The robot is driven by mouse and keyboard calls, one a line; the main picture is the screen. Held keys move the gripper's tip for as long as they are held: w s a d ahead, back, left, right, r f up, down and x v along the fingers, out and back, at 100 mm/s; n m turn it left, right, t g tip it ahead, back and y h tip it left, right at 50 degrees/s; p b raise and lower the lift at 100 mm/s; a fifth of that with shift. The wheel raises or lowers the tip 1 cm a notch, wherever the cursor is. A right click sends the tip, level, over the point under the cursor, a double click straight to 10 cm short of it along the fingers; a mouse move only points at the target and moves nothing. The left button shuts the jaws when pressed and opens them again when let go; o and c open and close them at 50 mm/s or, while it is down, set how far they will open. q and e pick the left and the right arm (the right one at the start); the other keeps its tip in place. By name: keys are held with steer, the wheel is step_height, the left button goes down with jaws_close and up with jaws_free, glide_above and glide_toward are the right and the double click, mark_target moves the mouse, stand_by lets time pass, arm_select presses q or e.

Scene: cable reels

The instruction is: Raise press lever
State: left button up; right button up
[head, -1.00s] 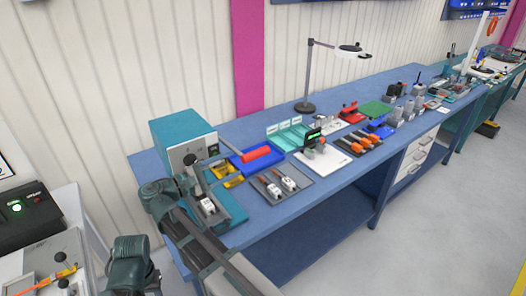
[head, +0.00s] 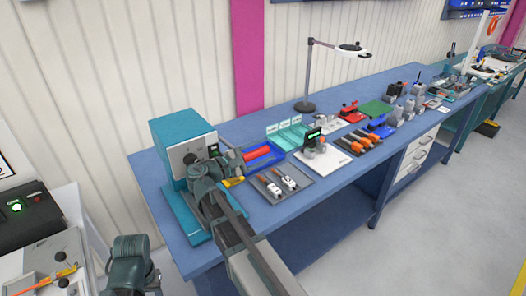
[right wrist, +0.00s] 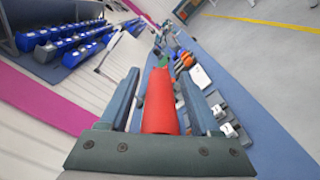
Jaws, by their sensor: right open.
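The press (head: 180,135) is a teal box with a light front panel on the near left end of the blue bench. Its lever ends in a red cylindrical grip (head: 258,153), which points right over a blue tray. My right gripper (head: 228,166) is in front of the press, in line with the grip, and hides the lever's rod. In the right wrist view the red grip (right wrist: 160,105) lies lengthwise between the two open fingers, with no clear closing on it.
A blue tray (head: 276,160) lies beneath the grip. A dark mat (head: 266,193) with two white-bodied tools is just right of my gripper. A white plate (head: 335,160) with a small device and a desk lamp (head: 305,105) stand farther along. The bench's front edge is clear.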

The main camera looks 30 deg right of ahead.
jaws_close()
stand_by(1.4)
